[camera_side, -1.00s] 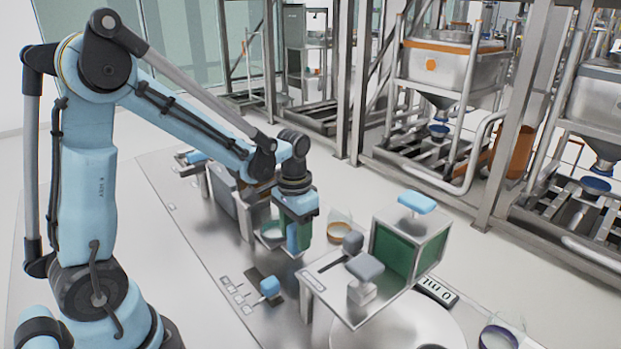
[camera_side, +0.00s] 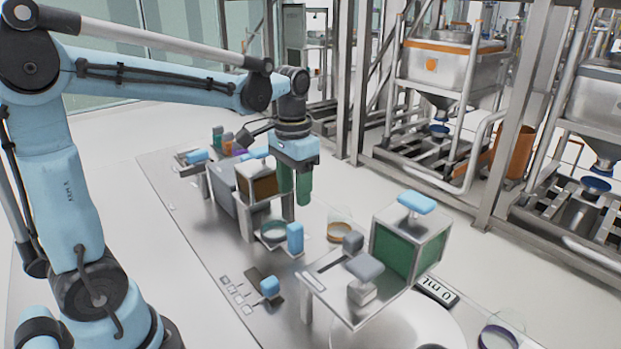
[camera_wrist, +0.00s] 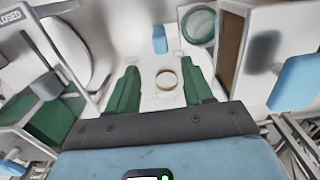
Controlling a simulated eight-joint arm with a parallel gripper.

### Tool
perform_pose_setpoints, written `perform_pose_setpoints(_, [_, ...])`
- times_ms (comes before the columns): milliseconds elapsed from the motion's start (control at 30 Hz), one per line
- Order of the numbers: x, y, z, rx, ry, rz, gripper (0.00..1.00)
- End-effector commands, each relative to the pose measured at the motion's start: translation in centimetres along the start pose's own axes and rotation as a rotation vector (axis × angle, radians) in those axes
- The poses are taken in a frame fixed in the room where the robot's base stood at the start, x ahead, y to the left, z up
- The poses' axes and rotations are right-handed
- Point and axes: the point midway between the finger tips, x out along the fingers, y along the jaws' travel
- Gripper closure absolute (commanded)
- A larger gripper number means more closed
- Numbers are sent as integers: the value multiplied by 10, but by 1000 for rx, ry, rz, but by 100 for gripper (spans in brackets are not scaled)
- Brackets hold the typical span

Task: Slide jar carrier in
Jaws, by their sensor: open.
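The jar carrier shows as a light blue upright handle (camera_side: 295,238) beside a clear jar with a teal band (camera_side: 273,231), low by the brown-fronted box. In the wrist view the handle (camera_wrist: 160,40) and the teal-banded jar (camera_wrist: 198,25) lie beyond my fingertips. The carrier's base is hard to make out. My gripper (camera_side: 296,198) is above the handle, apart from it, with its two green fingers pointing down. It also shows in the wrist view (camera_wrist: 160,68), open with nothing between the fingers.
The brown-fronted box (camera_side: 264,187) stands close left of my fingers. A green-fronted box (camera_side: 395,247) with a blue handle (camera_side: 416,202) stands at right on a raised metal stand. A brown-banded jar (camera_side: 340,232) lies between. A blue knob (camera_side: 270,286) sits in front.

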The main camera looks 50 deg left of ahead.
Motion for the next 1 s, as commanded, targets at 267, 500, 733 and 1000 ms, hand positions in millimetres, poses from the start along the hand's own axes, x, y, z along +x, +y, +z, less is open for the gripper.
perform_pose_setpoints(267, [1,4,2,-1,1,-16,67])
perform_pose_setpoints(500, [6,41,21,-34,73,-233,100])
perform_pose_setpoints(733, [3,73,40,-79,294,-430,100])
perform_pose_setpoints(1000, [-1,84,45,-106,432,-481,100])
